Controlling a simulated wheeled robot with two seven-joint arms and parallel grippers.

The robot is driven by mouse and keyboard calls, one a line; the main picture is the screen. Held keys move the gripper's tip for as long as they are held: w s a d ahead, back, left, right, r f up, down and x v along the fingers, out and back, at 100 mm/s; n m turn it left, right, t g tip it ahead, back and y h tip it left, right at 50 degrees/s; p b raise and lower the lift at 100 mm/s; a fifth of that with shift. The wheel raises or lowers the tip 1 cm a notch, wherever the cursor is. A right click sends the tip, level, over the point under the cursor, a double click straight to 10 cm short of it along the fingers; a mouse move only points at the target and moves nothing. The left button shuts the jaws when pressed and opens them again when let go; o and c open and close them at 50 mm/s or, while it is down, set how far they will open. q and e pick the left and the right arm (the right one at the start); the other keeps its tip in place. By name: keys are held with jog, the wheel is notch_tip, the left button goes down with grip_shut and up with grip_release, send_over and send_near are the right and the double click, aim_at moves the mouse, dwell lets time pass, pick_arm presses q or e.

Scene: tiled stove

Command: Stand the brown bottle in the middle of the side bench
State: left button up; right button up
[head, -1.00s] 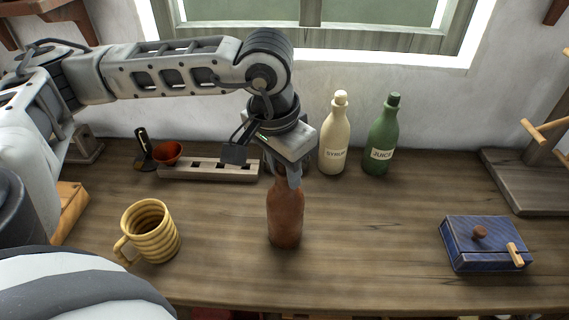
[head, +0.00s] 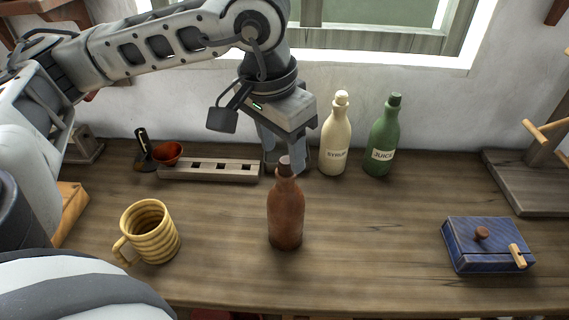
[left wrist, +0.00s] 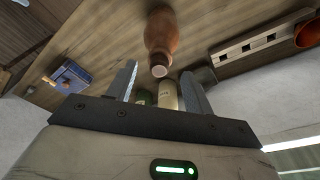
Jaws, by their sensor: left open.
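The brown bottle (head: 286,215) stands upright on the wooden side bench (head: 365,255), near the middle of its front part. In the left wrist view the bottle (left wrist: 161,38) shows with its cap towards me, beyond the fingertips. My left gripper (head: 285,160) is open and empty, just above and behind the bottle's cap in the head view. Its two fingers (left wrist: 160,85) are spread apart in the left wrist view, with the bottle clear of them. My right gripper is not in view.
A cream syrup bottle (head: 335,140) and a green juice bottle (head: 382,140) stand at the back. A yellow ribbed mug (head: 152,235) is at the left, a blue box (head: 485,243) at the right. A slotted wooden rack (head: 210,170) lies behind. Bench around the bottle is clear.

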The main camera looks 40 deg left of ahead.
pick_arm(q)
notch_tip(320, 180, up, 7)
jog(key=s, duration=0.1)
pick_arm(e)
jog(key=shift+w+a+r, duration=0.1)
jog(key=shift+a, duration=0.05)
pick_arm(q)
jog(key=shift+a, duration=0.1)
dwell(0.3)
jog(key=shift+f, duration=0.1)
